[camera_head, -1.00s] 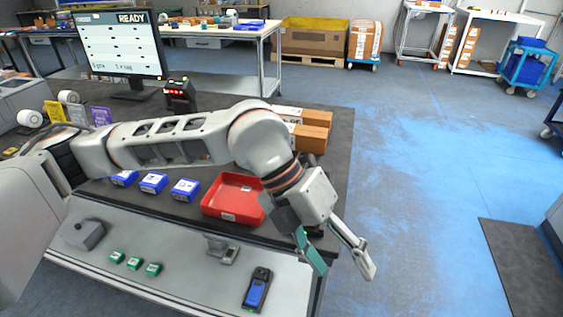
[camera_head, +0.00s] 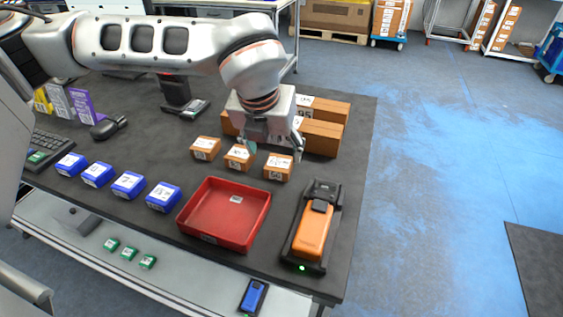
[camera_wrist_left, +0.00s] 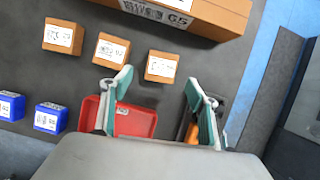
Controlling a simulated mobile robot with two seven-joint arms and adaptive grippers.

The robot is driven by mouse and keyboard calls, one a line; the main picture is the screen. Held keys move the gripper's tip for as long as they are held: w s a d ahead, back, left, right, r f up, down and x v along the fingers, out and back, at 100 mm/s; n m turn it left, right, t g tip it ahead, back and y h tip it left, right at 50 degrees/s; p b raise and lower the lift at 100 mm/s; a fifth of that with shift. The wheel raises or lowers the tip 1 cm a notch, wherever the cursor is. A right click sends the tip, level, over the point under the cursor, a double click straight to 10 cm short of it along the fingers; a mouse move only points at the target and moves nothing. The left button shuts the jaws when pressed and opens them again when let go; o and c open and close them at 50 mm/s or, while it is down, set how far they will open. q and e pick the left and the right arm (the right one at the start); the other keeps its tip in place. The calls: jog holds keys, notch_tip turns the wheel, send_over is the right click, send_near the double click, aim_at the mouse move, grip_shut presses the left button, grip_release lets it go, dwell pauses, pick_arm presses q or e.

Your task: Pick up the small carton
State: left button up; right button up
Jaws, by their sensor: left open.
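Three small brown cartons with white labels stand in a row on the dark table: a left one (camera_head: 206,148), a middle one (camera_head: 239,157) and a right one (camera_head: 278,168). In the left wrist view they are the left (camera_wrist_left: 63,37), middle (camera_wrist_left: 111,50) and right (camera_wrist_left: 161,67) cartons. My left gripper (camera_head: 274,150) points down over the row's right end, fingers apart and empty. In the wrist view the open left gripper (camera_wrist_left: 159,82) has the right carton between and just beyond its fingertips, apparently untouched. My right gripper is not in view.
Larger brown cartons (camera_head: 322,138) lie right behind the row. A red tray (camera_head: 236,240) and an orange handheld device in a black cradle (camera_head: 325,190) are in front. Several blue boxes (camera_head: 128,185) stand at left. A scanner stand (camera_head: 175,92) is behind.

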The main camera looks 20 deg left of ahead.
aim_at(279, 163)
pick_arm(q)
jog(key=x, duration=0.6)
jog(key=shift+w+d+b, duration=0.15)
jog(key=shift+b, duration=0.15)
jog(key=c, duration=1.3)
